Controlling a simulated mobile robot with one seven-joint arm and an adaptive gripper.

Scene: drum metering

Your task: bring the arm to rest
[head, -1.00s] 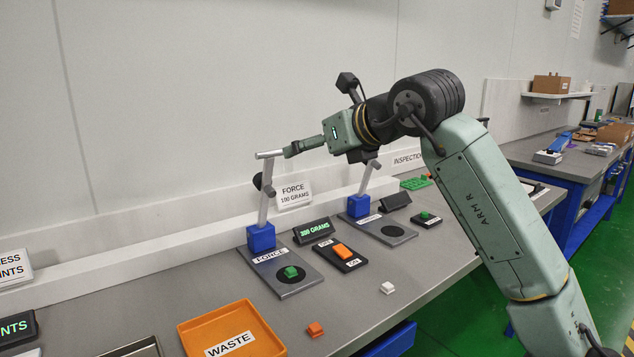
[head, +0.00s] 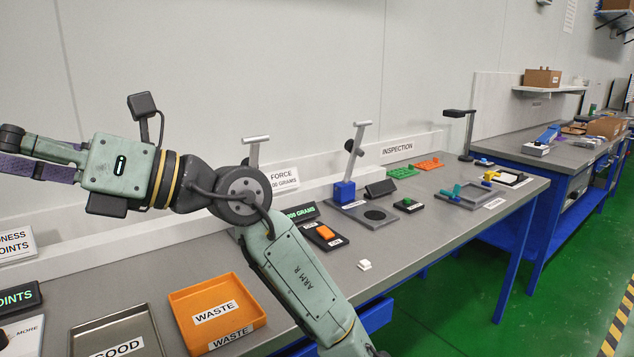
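My arm reaches to the left across the head view, with its elbow in front of the force station. My gripper (head: 28,160) is at the far left, raised above the bench and pointing left. Its fingers are seen side-on, near a black cylinder (head: 10,138), and I cannot tell whether they touch it or how far apart they are. I see no piece in them. The force lever (head: 256,140) stands behind my arm, apart from the gripper. The force plate is mostly hidden by my arm.
Below my arm are the orange waste tray (head: 190,337) and the metal good tray (head: 76,340). A white piece (head: 364,265) lies on open bench. A second lever (head: 354,150) stands right of the force lever. The wall (head: 300,60) runs close behind the bench.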

